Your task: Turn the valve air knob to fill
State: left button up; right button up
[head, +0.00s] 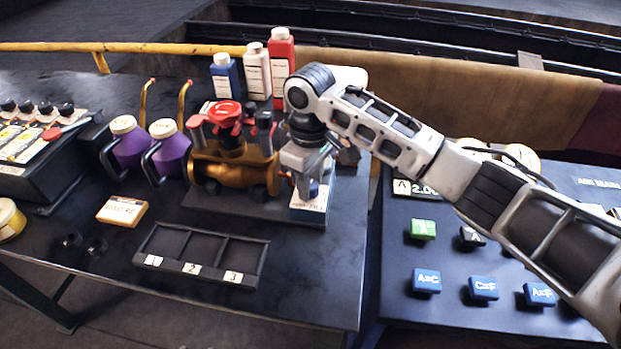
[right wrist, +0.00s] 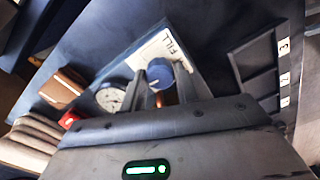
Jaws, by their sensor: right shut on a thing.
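The blue air knob (right wrist: 160,70) sits between the two fingers of my right gripper (right wrist: 164,88) in the right wrist view. A white plate with the word FILL (right wrist: 168,44) lies just beyond it. In the head view, my right gripper (head: 312,178) reaches down over the blue and white knob box (head: 311,207), at the right end of the brass valve (head: 232,172). It is shut on the knob, which is mostly hidden there. The way the knob points is hard to tell. My left gripper is not in view.
A round gauge (right wrist: 110,97) is close beside the gripper. A red handwheel (head: 225,113) tops the valve. Purple jugs (head: 170,148) stand left, bottles (head: 256,70) behind, and a numbered tray (head: 203,254) in front. Buttons (head: 427,281) cover the right-hand panel.

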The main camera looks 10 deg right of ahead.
jog(key=m, duration=0.5)
jog(key=shift+m, duration=0.3)
jog(key=m, duration=0.4)
jog(key=shift+r+m, duration=0.1)
jog(key=shift+m, duration=0.3)
jog(key=shift+w, duration=0.1)
jog(key=o, duration=1)
jog(key=shift+c, duration=0.2)
notch_tip(320, 180, up, 16)
